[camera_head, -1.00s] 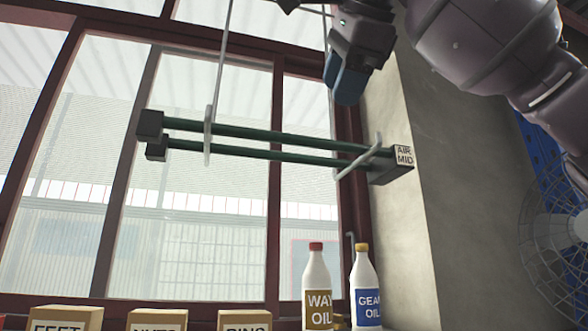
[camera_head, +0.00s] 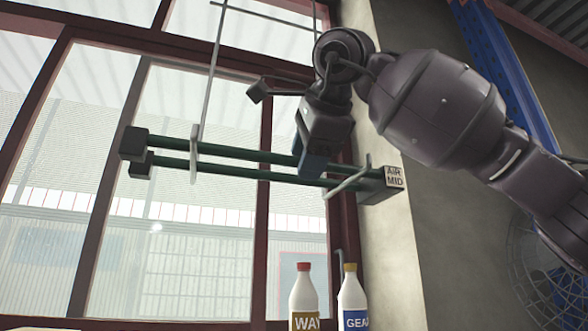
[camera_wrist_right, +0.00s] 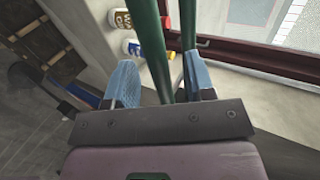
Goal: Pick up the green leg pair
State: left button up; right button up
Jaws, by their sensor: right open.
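The green leg pair (camera_head: 235,165) is two long dark green bars with black end blocks. It hangs level on two hooks in front of the window, and its right end block reads "AIR MID". My right gripper (camera_head: 309,165) reaches down to the bars from above, left of the right hook. In the right wrist view its two blue fingers (camera_wrist_right: 160,77) stand apart. One green bar (camera_wrist_right: 152,55) runs between them, and the other passes close to the right finger. I cannot tell whether the fingers touch the bars. My left gripper is not in view.
The left hook (camera_head: 194,155) and right hook (camera_head: 346,182) hang on thin rods from a frame above. A way oil bottle (camera_head: 303,290) and a gear oil bottle (camera_head: 351,297) stand below. A fan (camera_head: 535,265) is at right.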

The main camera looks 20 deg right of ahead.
jog(key=shift+w+f, duration=0.35)
jog(key=shift+w, duration=0.3)
jog(key=shift+s, duration=0.15)
jog(key=shift+c, duration=0.4)
jog(key=c, duration=0.7)
grip_shut()
jog(key=shift+r, duration=0.1)
